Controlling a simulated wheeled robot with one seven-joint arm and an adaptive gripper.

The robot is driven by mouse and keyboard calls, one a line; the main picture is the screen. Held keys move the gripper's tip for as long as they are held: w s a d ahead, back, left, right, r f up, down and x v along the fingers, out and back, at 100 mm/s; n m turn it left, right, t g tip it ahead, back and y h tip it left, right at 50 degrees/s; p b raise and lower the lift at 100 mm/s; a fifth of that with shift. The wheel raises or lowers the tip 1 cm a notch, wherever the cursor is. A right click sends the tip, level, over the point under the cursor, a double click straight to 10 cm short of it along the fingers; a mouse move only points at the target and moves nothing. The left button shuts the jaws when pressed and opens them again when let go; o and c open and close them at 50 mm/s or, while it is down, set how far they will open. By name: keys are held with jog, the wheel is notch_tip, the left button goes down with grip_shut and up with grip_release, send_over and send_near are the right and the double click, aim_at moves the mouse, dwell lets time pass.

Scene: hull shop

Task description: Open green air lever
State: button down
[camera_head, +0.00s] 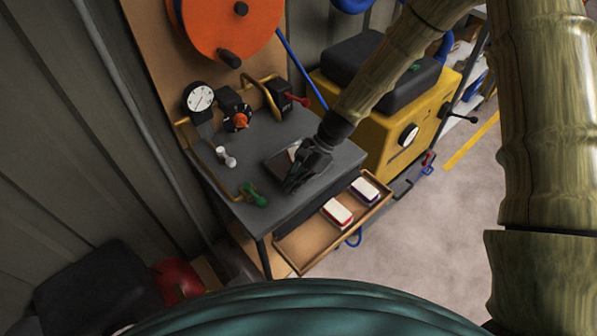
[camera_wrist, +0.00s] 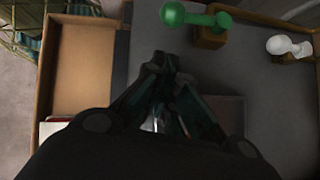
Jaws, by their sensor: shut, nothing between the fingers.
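The green air lever (camera_head: 253,195) sits at the front left of the grey bench top, on a brass-coloured pipe fitting. In the wrist view the green lever (camera_wrist: 196,17) shows at the top, its round knob to the left and its pivot end on a brown block. My gripper (camera_head: 291,187) is over the bench to the right of the lever, apart from it. In the wrist view my gripper (camera_wrist: 160,62) is shut and empty, its fingertips below the lever in the picture. A dark tray-like item on the bench is partly hidden by my gripper.
A white lever (camera_head: 226,157) stands behind the green one; a red lever (camera_head: 296,99) is at the back. A gauge (camera_head: 199,97) and an orange-black knob (camera_head: 239,119) are nearby. An open drawer (camera_head: 291,248) with two white-topped blocks juts out front. A yellow machine (camera_head: 384,141) stands right.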

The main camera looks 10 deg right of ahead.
aim_at(256, 196)
jog(key=shift+s+a+f+p, duration=0.2)
jog(key=shift+s+a+p, duration=0.1)
jog(key=shift+a, duration=0.35)
jog(key=shift+s+a+f+p, duration=0.2)
jog(key=shift+s+a+p, duration=0.05)
jog(key=shift+a, duration=0.4)
jog(key=shift+s+a+f+p, duration=0.2)
jog(key=shift+s+a+p, duration=0.1)
jog(key=shift+a, duration=0.35)
